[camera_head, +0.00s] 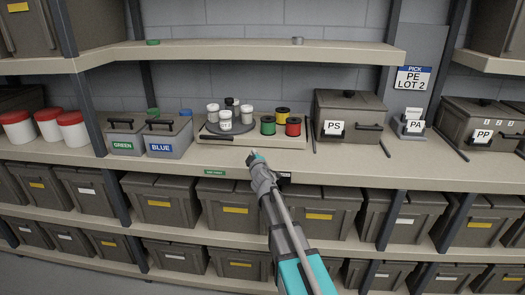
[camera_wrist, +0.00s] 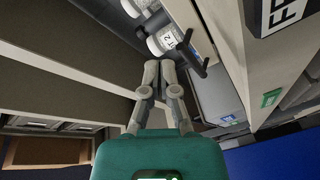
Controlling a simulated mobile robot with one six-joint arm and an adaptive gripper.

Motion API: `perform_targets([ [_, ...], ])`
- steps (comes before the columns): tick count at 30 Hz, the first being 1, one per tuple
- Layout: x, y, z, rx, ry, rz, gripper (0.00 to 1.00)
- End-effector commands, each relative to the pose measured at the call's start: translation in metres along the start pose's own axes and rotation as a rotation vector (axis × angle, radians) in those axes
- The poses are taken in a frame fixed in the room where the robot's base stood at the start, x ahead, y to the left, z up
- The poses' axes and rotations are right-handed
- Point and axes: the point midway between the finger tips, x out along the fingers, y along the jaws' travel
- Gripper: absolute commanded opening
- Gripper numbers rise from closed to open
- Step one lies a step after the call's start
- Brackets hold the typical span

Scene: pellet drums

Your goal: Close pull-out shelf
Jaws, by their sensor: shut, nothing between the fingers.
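The pull-out shelf (camera_head: 285,142) is a flat beige board at the middle of the main shelf. It carries a dark round turntable with white jars, and green, red and yellow-banded spools. A small dark handle (camera_head: 213,137) is at its front left. My gripper (camera_head: 254,153) is in front of the board's front edge, right of that handle. In the wrist view, my gripper (camera_wrist: 163,66) has its fingers together with nothing between them. A black handle (camera_wrist: 195,55) on a beige panel shows just right of the fingertips there. Whether the fingertips touch the board is unclear.
Grey bins marked GREEN (camera_head: 124,138) and BLUE (camera_head: 168,139) stand to the left. A PS case (camera_head: 347,118) stands close on the right. An upper shelf (camera_head: 250,53) runs above. Lidded crates (camera_head: 230,205) fill the lower shelves.

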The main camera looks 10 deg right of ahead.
Motion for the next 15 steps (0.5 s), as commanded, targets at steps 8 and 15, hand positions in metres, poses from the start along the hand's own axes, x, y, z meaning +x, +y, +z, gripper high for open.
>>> perform_targets([
  [8, -0.037, -0.046, -0.003, 0.269, -0.293, -0.071, 0.00],
  [15, -0.100, -0.076, 0.055, 0.434, -0.607, -0.154, 0.00],
])
